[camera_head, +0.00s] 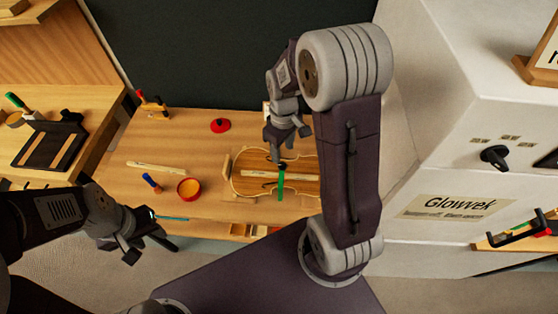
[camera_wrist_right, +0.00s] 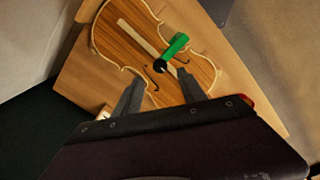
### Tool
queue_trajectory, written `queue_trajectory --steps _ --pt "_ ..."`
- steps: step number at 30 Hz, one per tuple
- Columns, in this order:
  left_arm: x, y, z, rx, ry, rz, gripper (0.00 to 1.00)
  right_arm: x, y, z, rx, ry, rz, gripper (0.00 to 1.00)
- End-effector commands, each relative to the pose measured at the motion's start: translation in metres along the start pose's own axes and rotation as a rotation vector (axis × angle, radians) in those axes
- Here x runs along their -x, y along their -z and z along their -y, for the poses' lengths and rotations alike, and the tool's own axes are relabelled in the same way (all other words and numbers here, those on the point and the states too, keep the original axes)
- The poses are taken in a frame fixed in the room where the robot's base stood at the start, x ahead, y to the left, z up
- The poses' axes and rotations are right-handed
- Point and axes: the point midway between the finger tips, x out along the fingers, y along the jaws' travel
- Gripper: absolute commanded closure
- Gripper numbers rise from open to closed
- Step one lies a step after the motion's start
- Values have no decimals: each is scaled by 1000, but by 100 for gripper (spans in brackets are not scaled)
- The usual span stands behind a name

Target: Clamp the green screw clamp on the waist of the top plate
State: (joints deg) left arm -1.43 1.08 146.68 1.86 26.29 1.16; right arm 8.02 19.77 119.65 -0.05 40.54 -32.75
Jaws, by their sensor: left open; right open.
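The green screw clamp (camera_head: 281,181) is at the waist of the violin's top plate (camera_head: 250,180), across the pale wooden bar along the plate's middle. In the right wrist view the clamp (camera_wrist_right: 176,45) shows a green body and a black round knob. The top plate (camera_wrist_right: 115,45) lies flat on the bench with its f-holes showing. My right gripper (camera_head: 280,150) is open above the far side of the plate, close to the clamp's knob. Its two fingers (camera_wrist_right: 160,88) frame the knob, apart from it as far as I can tell. My left gripper (camera_head: 143,250) is open and empty, off the bench's front left.
On the bench (camera_head: 175,125), a red-rimmed round pot (camera_head: 189,189), a blue-handled tool (camera_head: 151,183), a pale wooden strip (camera_head: 156,168) and a red round object (camera_head: 220,125) lie left of the plate. A side table (camera_head: 70,100) is further left. A white cabinet (camera_head: 455,120) stands at right.

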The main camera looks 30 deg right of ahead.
Motion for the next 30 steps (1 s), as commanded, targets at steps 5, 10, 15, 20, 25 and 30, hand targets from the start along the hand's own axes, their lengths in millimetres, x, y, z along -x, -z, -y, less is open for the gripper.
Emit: queue_trajectory --steps 5,10,15,20,25,30 --pt "-2 0 0 0 0 0 58 -40 -2 1 0 4 6 51" --pt "-3 0 0 0 0 0 58 -64 -1 1 0 2 3 51" --pt "-3 0 0 0 0 0 58 -70 0 0 0 0 0 51" --pt "-3 0 0 0 0 0 58 -70 0 0 0 0 0 51" --pt "-3 0 0 0 0 0 58 -69 0 0 0 0 0 99" --pt "-2 0 0 0 0 0 58 -69 0 0 -2 0 0 100"
